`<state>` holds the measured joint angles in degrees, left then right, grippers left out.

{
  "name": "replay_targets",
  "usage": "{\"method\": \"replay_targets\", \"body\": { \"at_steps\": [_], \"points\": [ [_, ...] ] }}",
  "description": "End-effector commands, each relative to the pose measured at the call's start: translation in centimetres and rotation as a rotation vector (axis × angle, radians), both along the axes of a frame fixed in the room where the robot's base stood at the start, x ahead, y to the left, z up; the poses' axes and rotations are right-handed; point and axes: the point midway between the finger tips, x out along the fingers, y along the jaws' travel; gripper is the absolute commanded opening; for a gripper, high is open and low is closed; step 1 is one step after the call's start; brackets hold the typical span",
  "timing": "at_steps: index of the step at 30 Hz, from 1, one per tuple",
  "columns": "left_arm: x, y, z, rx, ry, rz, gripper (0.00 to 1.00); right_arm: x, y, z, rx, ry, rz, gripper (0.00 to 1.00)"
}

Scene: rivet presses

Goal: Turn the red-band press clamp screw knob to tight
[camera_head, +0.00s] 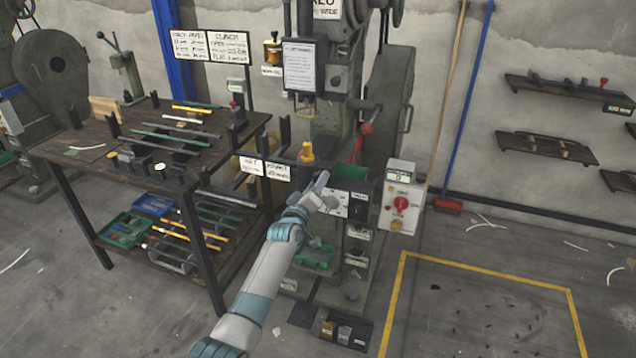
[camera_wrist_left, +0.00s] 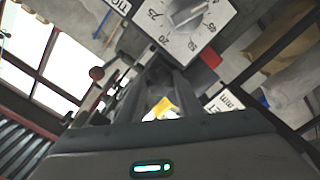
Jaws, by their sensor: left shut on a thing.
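The green-grey press (camera_head: 330,118) stands in the middle of the head view, with red parts near its front. My left gripper (camera_head: 325,185) reaches its front and is shut, at the spot where the clamp screw knob seems to be. The fingers hide most of what they hold, so its turn position cannot be told. The dark fingers also show in the left wrist view (camera_wrist_left: 162,82). Just past them is a white dial (camera_wrist_left: 198,28) with numbers and a grey pointer (camera_wrist_left: 188,13). My right gripper is not in view.
A yellow knob (camera_head: 307,153) stands close behind my left gripper. A dark workbench (camera_head: 82,142) with rods and trays stands to the left. A white box with a red switch (camera_head: 401,204) is at the right of the press. The yellow-marked floor (camera_head: 480,310) is mostly clear.

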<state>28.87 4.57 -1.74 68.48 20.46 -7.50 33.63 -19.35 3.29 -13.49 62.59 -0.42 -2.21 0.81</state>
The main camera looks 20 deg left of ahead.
Motion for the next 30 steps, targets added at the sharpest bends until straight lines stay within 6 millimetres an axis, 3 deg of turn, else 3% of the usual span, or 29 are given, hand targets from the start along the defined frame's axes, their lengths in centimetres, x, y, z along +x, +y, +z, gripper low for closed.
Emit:
{"method": "replay_targets", "body": {
  "at_steps": [15, 24, 30],
  "points": [
    [-0.1, 0.0, -0.3, 0.454, -0.011, -0.001, 0.09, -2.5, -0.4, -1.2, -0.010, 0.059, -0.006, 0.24],
    [-0.1, 0.0, -0.3, 0.587, -0.015, -0.002, 0.09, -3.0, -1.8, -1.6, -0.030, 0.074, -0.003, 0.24],
    [-0.1, 0.0, -0.4, 0.612, -0.015, -0.003, 0.09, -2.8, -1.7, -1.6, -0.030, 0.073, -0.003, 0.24]
  ]
}}
